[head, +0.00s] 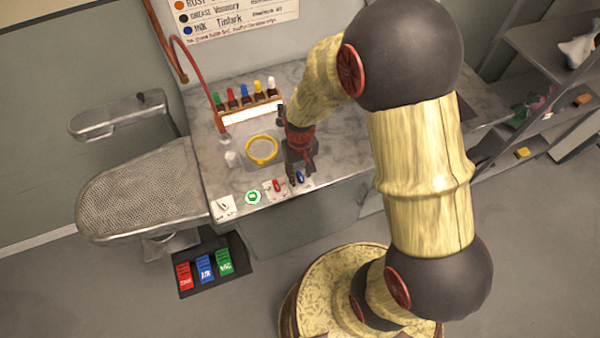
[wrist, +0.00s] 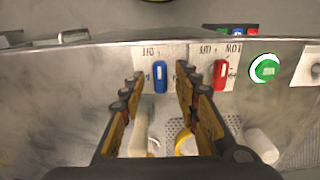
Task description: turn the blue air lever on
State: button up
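The blue air lever (wrist: 160,76) sits on a white label plate near the front edge of the counter. It also shows in the head view (head: 300,177), right beside my gripper. In the wrist view my gripper (wrist: 158,82) is open, with one finger on each side of the blue lever. The fingers look apart from it; whether either touches it is hard to tell. The red lever (wrist: 221,74) stands just right of the right finger on its own label, and left of the blue one in the head view (head: 277,185).
A green round button (wrist: 265,69) and a white switch plate (head: 223,207) lie along the same edge. A yellow ring (head: 262,149) and a rack of coloured bottles (head: 250,108) stand farther back. Three labelled coloured pedals (head: 205,268) lie on the floor.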

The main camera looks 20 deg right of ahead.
jog(key=shift+c, duration=0.8)
grip_shut()
jog(key=shift+m, duration=0.3)
jog(key=m+p, duration=0.1)
jog(key=m, duration=0.2)
jog(key=shift+m, duration=0.3)
jog(key=m+p, duration=0.1)
jog(key=m, duration=0.3)
jog(key=shift+m+p, duration=0.3)
jog(key=shift+p, duration=0.05)
jog(key=m+p, duration=0.1)
jog(key=m, duration=0.8)
jog(key=shift+p, duration=0.35)
